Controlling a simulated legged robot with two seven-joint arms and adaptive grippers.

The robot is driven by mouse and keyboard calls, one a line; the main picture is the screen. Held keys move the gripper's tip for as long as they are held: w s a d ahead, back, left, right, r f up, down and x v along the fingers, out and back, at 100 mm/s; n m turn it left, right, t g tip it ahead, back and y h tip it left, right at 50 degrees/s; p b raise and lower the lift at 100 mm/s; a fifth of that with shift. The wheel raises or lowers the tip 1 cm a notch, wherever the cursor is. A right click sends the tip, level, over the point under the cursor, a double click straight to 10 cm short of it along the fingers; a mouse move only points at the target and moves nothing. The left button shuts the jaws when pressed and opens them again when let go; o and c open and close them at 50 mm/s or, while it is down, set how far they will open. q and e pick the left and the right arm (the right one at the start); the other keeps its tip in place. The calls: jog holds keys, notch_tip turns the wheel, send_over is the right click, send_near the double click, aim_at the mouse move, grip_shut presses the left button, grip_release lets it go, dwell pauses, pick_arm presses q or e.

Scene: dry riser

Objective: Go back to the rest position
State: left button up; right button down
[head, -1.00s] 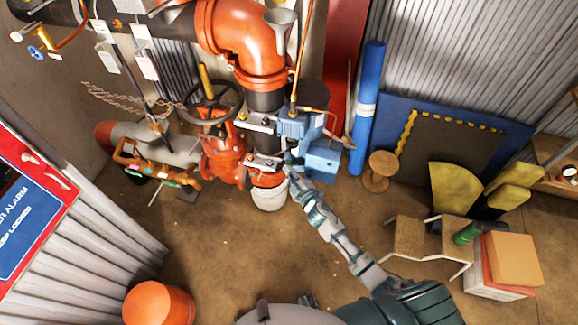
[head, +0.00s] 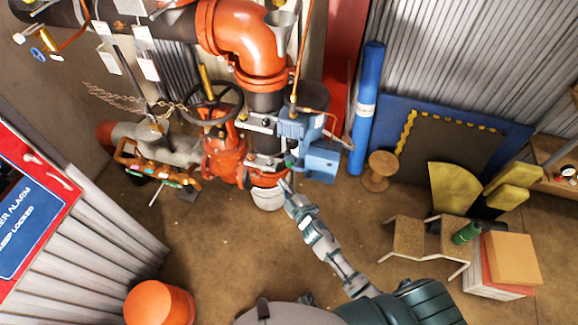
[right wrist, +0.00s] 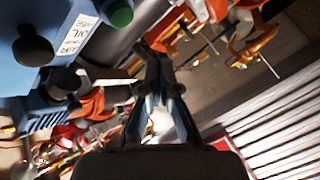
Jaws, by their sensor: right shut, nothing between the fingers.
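My right gripper (head: 284,184) is shut and empty in the head view, just in front of the lower end of the red vertical pipe and above the white bucket (head: 268,198). In the right wrist view the closed fingers (right wrist: 160,75) point away from the camera. A blue unit (head: 302,125) with a blue box is fixed on the pipe behind and right of the gripper. Its underside shows close on the left of the right wrist view, with a green knob (right wrist: 120,13). My left gripper is not in view.
A red valve with a dark handwheel (head: 212,105) stands left of the pipe. An orange bucket (head: 160,302) is at the front left. A bent wooden step (head: 408,236) and stacked boxes (head: 512,258) stand at right. The floor between is clear.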

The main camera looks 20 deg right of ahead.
jog(key=shift+s+a, duration=0.15)
jog(key=shift+s, duration=0.05)
dwell(0.4)
